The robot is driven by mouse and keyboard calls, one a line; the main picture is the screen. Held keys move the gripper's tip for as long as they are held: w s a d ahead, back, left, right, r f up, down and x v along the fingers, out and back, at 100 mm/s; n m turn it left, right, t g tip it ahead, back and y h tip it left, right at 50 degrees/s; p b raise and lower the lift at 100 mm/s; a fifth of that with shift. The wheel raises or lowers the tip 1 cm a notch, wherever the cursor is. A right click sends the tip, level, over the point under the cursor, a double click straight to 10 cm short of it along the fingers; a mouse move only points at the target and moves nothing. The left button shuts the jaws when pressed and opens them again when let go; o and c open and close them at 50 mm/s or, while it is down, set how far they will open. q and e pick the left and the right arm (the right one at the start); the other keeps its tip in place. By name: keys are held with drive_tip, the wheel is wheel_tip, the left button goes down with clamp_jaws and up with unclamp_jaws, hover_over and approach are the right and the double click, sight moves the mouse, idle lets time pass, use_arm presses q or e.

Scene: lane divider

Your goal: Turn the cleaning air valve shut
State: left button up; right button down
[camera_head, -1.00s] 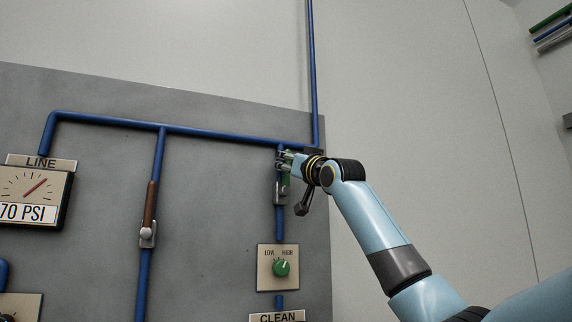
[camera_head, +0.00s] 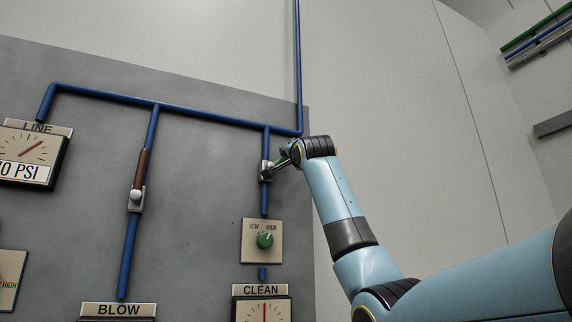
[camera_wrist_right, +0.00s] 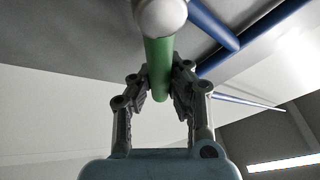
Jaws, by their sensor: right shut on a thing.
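The cleaning air valve (camera_head: 265,171) sits on the blue pipe above the CLEAN sign (camera_head: 261,290). Its green handle (camera_wrist_right: 158,65) runs from the round white pivot (camera_wrist_right: 160,14) in the right wrist view. In the head view the handle points right and slightly up, across the pipe, mostly hidden by my gripper. My right gripper (camera_wrist_right: 160,88) is shut on the green handle, with a finger on each side near its free end. It also shows small in the head view (camera_head: 281,163). My left gripper is not in view.
A brown-handled valve (camera_head: 140,175) sits on the BLOW pipe at left, handle along the pipe. A LOW/HIGH plate with a green knob (camera_head: 265,240) is below the cleaning valve. A LINE gauge (camera_head: 32,158) hangs at far left. The wall right of the panel is bare.

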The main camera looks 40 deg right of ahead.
drive_tip(key=f+m+g+h+b, duration=0.1)
drive_tip(key=m, duration=0.2)
drive_tip(key=d+f+m+g+b, duration=0.1)
drive_tip(key=m+b, duration=0.1)
drive_tip(key=m, duration=0.1)
drive_tip(key=f+m+g+h+b, duration=0.1)
drive_tip(key=f+m, duration=0.1)
drive_tip(key=m, duration=0.1)
drive_tip(key=shift+s+d+g+h+b, duration=0.2)
drive_tip(key=shift+d+g+h+b, duration=0.1)
drive_tip(key=shift+g+b, duration=0.1)
drive_tip(key=shift+f+m+g, duration=0.3)
drive_tip(key=shift+f+m, duration=0.05)
drive_tip(key=shift+m, duration=0.45)
drive_tip(key=shift+w+f, duration=0.1)
drive_tip(key=shift+f, duration=0.05)
drive_tip(key=c, duration=1.2)
unclamp_jaws()
drive_tip(key=shift+s, duration=0.2)
drive_tip(key=v, duration=1.1)
drive_tip(key=shift+s+a+f, duration=0.1)
drive_tip(key=shift+s+a, duration=0.15)
drive_tip(key=shift+a, duration=0.05)
